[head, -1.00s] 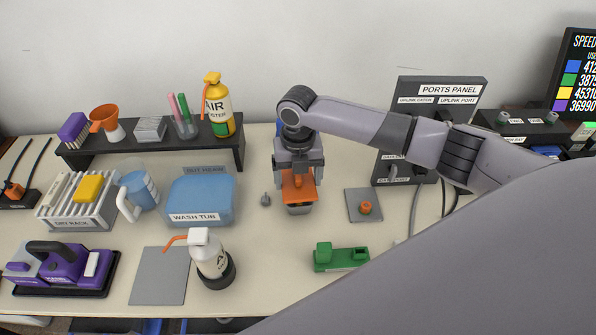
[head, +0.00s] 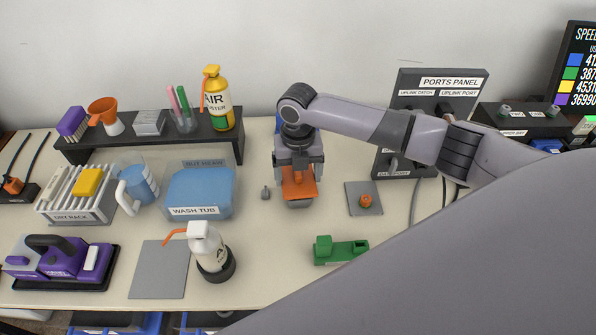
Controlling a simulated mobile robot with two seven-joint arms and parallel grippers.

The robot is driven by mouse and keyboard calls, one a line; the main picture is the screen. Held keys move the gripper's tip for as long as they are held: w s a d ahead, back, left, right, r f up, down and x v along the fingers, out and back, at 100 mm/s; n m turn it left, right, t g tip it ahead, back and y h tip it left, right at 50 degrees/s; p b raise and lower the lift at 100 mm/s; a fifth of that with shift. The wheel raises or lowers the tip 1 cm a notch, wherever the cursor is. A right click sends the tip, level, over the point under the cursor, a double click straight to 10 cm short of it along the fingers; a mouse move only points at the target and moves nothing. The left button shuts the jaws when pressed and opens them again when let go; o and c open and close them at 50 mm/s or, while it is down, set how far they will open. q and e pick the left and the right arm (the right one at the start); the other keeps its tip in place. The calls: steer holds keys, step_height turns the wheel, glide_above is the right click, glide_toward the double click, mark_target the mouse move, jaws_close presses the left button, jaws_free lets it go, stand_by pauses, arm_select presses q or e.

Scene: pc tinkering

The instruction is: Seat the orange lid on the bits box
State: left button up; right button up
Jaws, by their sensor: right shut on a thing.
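The orange lid (head: 299,190) is in my right gripper (head: 298,173), near the middle of the head view. The gripper points down and is shut on the lid from above. My left gripper is not in view.
A grey pad with an orange knob (head: 365,201) is to the right, and a green block (head: 341,250) in front right. The wash tub (head: 200,192) is left. The ports panel (head: 437,95) stands behind right.

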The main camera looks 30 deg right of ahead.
steer(key=shift+f+b, duration=0.35)
steer(key=shift+f, duration=0.35)
steer(key=o, duration=1)
steer(key=shift+c, duration=0.2)
steer(key=shift+o, duration=0.8)
steer(key=shift+r+p, duration=1.15)
steer(key=shift+r, duration=2.85)
